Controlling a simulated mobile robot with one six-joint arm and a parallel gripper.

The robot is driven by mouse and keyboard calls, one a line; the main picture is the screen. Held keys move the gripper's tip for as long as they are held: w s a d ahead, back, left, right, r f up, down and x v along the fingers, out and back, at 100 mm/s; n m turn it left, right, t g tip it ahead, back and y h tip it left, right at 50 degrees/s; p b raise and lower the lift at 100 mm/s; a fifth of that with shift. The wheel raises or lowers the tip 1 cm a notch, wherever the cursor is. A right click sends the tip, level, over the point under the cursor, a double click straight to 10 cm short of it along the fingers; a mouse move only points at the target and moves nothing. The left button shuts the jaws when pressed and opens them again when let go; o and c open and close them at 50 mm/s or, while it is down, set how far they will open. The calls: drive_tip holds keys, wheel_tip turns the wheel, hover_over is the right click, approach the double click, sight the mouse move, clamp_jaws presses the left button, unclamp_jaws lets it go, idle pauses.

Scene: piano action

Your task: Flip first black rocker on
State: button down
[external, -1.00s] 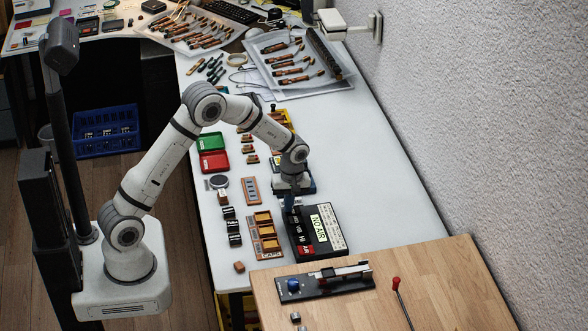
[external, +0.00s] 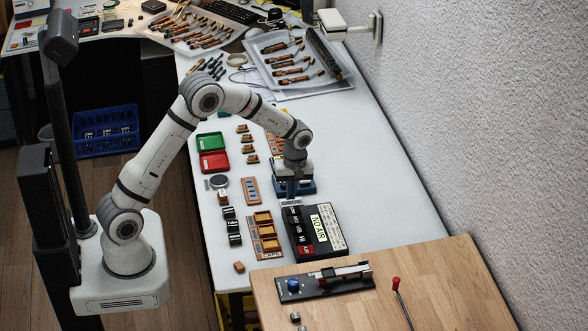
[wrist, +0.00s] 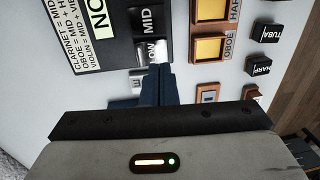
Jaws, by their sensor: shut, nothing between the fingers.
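The black switch panel (external: 330,247) lies on the white table, with a pale "NO AIR" label and a printed list on it. The wrist view shows its corner (wrist: 117,50) and part of its row of black rockers. The first rocker (wrist: 165,50), beside the partly covered "LOW" label, looks bright with glare; its tilt is unclear. The neighbouring rocker beside "MID" (wrist: 168,17) is dark. My gripper (external: 292,194) is shut and empty, pointing down at the panel's far end. In the wrist view its fingertips (wrist: 160,68) are close to the first rocker; contact is unclear.
Small black labelled blocks (external: 233,226) lie farther left. A wooden board with a lever device (external: 325,282) is nearer the camera. Table right of the panel is clear.

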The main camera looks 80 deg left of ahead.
wheel_tip(320, 180, up, 9)
drive_tip(key=s, duration=0.1)
drive_tip(key=shift+s+r+b, duration=0.15)
drive_tip(key=shift+b, duration=0.25)
drive_tip(key=s+d+r+m+t, duration=0.2)
drive_tip(key=s+d+r+m, duration=0.75)
drive_tip(key=s+d, duration=0.3)
drive_tip(key=s+d+m+t, duration=0.1)
drive_tip(key=s+d+m, duration=0.5)
drive_tip(key=s, duration=0.7)
drive_tip(key=shift+s+d+m+t, duration=0.2)
drive_tip(key=shift+m+t, duration=0.1)
drive_tip(key=shift+m, duration=0.95)
drive_tip(key=shift+f, duration=0.1)
